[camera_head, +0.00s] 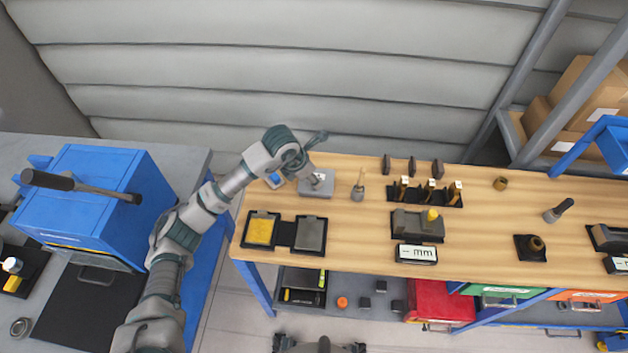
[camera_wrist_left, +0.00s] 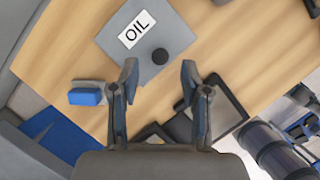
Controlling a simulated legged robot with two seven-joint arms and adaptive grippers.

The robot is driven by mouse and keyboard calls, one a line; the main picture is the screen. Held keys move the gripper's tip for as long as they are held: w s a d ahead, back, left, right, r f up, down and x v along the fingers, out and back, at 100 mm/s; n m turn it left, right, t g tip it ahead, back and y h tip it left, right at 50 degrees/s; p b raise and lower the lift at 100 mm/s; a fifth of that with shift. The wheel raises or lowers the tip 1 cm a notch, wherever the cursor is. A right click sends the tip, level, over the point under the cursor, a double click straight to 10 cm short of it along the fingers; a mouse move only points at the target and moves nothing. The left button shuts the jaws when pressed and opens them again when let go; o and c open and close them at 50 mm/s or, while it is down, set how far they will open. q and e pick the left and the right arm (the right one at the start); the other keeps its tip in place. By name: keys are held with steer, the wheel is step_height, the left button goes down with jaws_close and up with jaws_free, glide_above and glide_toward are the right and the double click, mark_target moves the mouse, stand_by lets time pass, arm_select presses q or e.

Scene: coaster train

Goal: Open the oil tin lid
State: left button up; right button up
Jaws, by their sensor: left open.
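The oil tin (camera_wrist_left: 178,32) is a flat grey box with a white OIL label (camera_wrist_left: 137,29) and a round black knob (camera_wrist_left: 159,56) on its top. In the head view the tin (camera_head: 316,193) sits at the back left of the wooden bench, partly covered by my left gripper (camera_head: 318,160). In the left wrist view my left gripper (camera_wrist_left: 157,84) is open and empty, with its fingers apart. The knob appears just beyond the fingertips, between their lines. I cannot tell the height gap. The lid looks closed. My right gripper is not in view.
A small blue item (camera_wrist_left: 87,96) lies beside the tin. A brush-like tool (camera_head: 358,184) stands to its right. A black double tray with a yellow pad (camera_head: 260,230) lies in front. A blue machine (camera_head: 95,200) stands on the left table.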

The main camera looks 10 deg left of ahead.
arm_select(q)
steer(key=shift+x, duration=1.7)
steer(key=shift+c, duration=0.2)
jaws_close()
